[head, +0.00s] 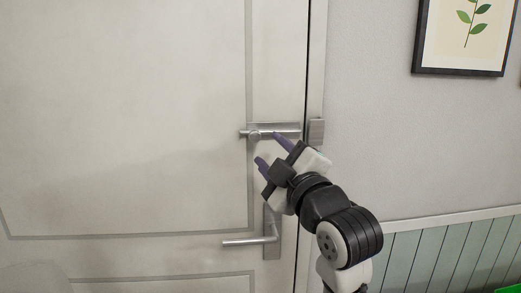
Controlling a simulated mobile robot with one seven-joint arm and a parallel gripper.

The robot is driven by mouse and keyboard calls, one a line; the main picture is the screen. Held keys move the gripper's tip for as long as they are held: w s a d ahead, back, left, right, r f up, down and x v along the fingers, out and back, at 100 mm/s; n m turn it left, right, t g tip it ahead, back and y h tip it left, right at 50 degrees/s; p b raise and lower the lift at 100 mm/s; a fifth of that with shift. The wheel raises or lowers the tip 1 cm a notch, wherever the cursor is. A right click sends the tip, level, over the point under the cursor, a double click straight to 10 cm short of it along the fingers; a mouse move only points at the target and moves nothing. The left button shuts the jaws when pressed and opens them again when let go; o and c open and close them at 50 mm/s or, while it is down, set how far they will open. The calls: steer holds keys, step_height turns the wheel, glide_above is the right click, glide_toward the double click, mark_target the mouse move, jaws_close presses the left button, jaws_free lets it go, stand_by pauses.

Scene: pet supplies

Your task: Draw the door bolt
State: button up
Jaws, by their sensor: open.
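The metal door bolt (270,131) is mounted flat on the pale door near its right edge. Its bar lies horizontal, with a round knob (254,135) toward the left end. A metal keeper (316,131) sits on the door frame to its right, across the dark gap. My gripper (269,148) is open and empty, just below the bolt. Its upper purple finger reaches close to the bar, and its lower finger is below and left. I cannot tell whether the upper finger touches the bar. The gripper hides nothing of the knob.
A lever handle (251,241) with a tall plate is below the bolt, partly behind my gripper. The door (120,120) looks closed. A framed leaf picture (464,35) hangs on the grey wall, above green panelling (440,255). A green object (508,290) shows at the lower right corner.

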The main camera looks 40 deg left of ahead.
steer(key=b+v, duration=0.1)
steer(key=v, duration=0.5)
stand_by(0.4)
